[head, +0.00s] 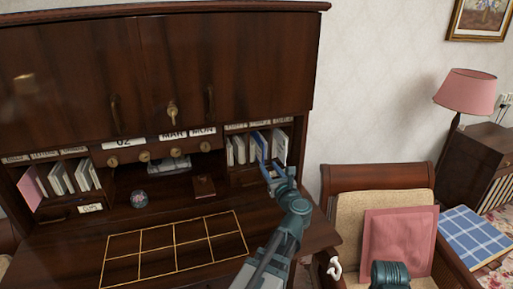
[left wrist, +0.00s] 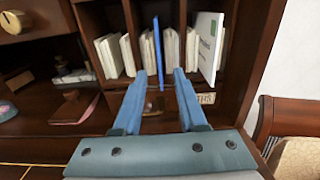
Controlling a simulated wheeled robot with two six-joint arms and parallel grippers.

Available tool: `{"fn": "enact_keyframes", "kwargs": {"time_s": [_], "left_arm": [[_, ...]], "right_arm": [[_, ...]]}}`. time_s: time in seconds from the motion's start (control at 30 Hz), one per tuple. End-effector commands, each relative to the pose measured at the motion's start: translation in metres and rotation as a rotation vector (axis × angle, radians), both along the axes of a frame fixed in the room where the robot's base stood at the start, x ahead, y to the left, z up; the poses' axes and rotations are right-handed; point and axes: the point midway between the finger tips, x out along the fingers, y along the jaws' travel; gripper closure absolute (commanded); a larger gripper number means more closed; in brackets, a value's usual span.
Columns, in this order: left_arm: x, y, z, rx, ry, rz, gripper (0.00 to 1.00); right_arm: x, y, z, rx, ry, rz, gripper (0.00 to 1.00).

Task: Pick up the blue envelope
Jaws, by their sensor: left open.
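The blue envelope (left wrist: 157,47) stands upright, edge-on, among pale envelopes in a right-hand pigeonhole of the desk hutch. It also shows in the head view (head: 260,144). My left gripper (left wrist: 161,74) is open, its two blue fingers pointing into the pigeonholes with the envelope's lower part in line with the gap between them. Whether the fingers touch it I cannot tell. In the head view the left gripper (head: 275,172) is just in front of the right pigeonholes. My right gripper does not show.
Pale envelopes (left wrist: 127,55) stand close on the left, and a larger white one (left wrist: 207,45) leans on the right. A wooden divider separates the pigeonholes. The desk top with a gold grid (head: 175,245) is clear. A chair with a pink cushion (head: 398,240) stands at right.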

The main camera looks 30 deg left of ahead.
Motion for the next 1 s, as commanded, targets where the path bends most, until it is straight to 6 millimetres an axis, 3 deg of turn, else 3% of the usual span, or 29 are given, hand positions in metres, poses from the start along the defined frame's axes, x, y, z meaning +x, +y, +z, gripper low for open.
{"fn": "enact_keyframes", "kwargs": {"time_s": [0.2, 0.57, 1.0], "left_arm": [[0.022, 0.024, 0.0, 0.001, 0.001, 0.0, 0.59], [0.028, 0.032, 0.0, 0.001, 0.001, -0.001, 0.59], [0.059, 0.07, -0.002, 0.001, 0.001, -0.001, 0.59]], "right_arm": [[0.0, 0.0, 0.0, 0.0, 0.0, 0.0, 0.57], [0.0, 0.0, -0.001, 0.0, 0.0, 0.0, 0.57], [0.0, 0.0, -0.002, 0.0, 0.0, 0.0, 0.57]]}}
